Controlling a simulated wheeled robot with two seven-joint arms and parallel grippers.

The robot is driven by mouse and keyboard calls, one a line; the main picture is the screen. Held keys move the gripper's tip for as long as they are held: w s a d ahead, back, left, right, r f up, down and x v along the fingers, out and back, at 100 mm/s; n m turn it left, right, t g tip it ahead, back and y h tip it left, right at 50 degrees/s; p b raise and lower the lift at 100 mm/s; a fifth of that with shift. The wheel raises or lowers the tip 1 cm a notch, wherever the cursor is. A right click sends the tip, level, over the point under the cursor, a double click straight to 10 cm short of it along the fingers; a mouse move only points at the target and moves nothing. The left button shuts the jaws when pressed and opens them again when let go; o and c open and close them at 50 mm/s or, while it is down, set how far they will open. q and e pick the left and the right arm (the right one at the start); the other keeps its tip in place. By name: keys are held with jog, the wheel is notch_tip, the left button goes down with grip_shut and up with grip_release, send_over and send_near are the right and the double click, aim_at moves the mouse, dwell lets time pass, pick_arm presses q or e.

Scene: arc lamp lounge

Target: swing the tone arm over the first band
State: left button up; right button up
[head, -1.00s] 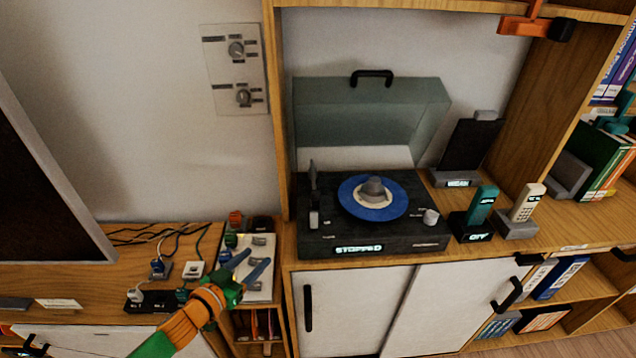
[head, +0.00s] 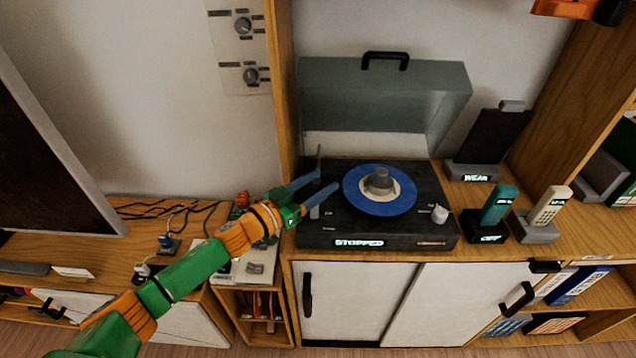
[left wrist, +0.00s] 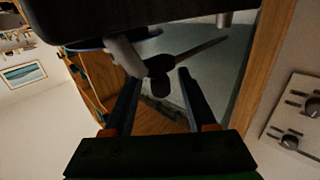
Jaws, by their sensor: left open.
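The turntable (head: 428,196) is a black deck with a blue record (head: 380,205) on its platter; its display reads STOPPED. The tone arm (head: 319,153) is at the deck's left side, away from the record, its dark rod rising behind my fingers. My left gripper (head: 328,181) is open, its blue fingers over the deck's left side by the tone arm. In the left wrist view, the open fingers (left wrist: 158,76) point at a dark knob and pale stem of the tone arm (left wrist: 125,54). Contact cannot be told. My right gripper is not in view.
The clear lid (head: 350,105) stands open behind the deck. A wooden upright (head: 281,100) rises just left of it. A pale knob (head: 440,214) is at the deck's front right. A teal handset (head: 499,205) and a cream handset (head: 550,205) stand further right.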

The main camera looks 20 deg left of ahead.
pick_arm(q)
jog(key=shift+s+a, duration=0.1)
jog(key=shift+s, duration=0.05)
jog(key=c, duration=0.4)
grip_shut()
dwell(0.8)
